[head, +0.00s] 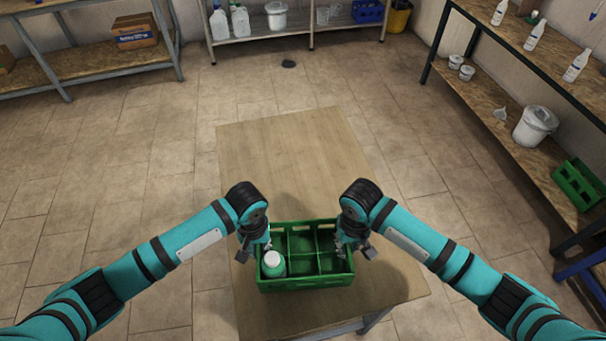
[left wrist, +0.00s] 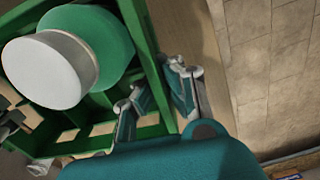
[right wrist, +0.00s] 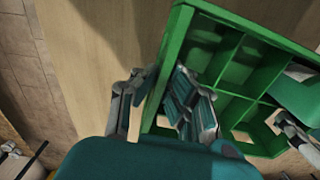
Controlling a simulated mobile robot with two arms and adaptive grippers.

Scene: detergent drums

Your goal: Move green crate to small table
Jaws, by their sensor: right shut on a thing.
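The green crate (head: 306,284) is over the near part of the small wooden table (head: 290,155); I cannot tell whether its bottom touches the top. It is divided into several compartments. A green container with a white lid (head: 273,262) stands in its front left compartment and fills much of the left wrist view (left wrist: 50,70). My left gripper (head: 258,250) is at the crate's left end, its fingers (left wrist: 158,95) on either side of the wall; how tightly is unclear. My right gripper (head: 349,243) is shut on the crate's right end wall, which shows between its fingers (right wrist: 160,100).
The table beyond the crate is bare. A shelf with white bottles and a bucket (head: 536,126) runs along the right, with another green crate (head: 580,184) on its lower board. A bench with a cardboard box (head: 135,30) stands back left. Tiled floor around the table is mostly clear.

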